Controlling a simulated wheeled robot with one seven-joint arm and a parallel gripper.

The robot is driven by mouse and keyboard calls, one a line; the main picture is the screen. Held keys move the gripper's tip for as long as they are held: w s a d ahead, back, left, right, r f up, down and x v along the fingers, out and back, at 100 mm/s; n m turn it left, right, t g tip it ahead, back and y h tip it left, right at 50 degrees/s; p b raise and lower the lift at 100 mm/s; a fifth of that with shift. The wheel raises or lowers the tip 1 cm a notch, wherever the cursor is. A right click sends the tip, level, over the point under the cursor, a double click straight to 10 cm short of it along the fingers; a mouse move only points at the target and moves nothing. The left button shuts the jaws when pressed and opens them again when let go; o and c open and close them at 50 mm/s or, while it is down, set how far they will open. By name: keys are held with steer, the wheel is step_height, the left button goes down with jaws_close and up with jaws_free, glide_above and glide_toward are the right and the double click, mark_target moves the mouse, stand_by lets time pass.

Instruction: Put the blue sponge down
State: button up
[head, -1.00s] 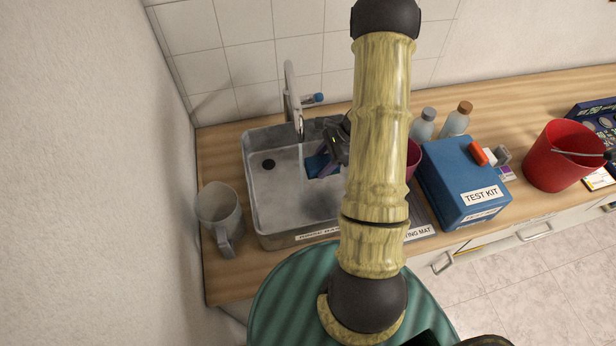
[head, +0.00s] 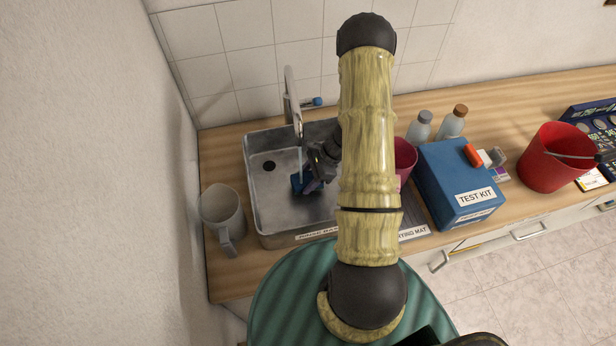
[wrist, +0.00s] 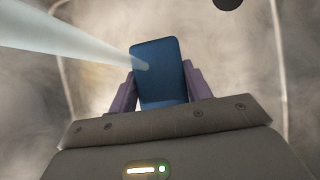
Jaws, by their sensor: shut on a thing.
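The blue sponge (wrist: 160,72) is held between the two purple fingers of my gripper (wrist: 160,88) in the wrist view. In the head view the sponge (head: 297,183) shows as a small blue patch inside the metal sink basin (head: 274,216), with my gripper (head: 312,178) around it. The jaws are shut on the sponge. A stream of water (wrist: 70,40) from the tap (head: 293,105) comes down onto the sponge. How far the sponge is above the basin floor is hard to tell.
A grey mug (head: 222,214) stands left of the basin. The basin's left and front floor is clear.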

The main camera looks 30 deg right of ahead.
steer(key=shift+f, duration=0.35)
steer(key=shift+d+f, duration=0.2)
steer(key=shift+f, duration=0.05)
steer(key=shift+a, duration=0.1)
steer(key=shift+f, duration=0.15)
steer(key=o, duration=1)
steer(key=shift+o, duration=0.2)
steer(key=shift+r, duration=0.2)
steer(key=b+v, duration=0.2)
steer(key=v, duration=1)
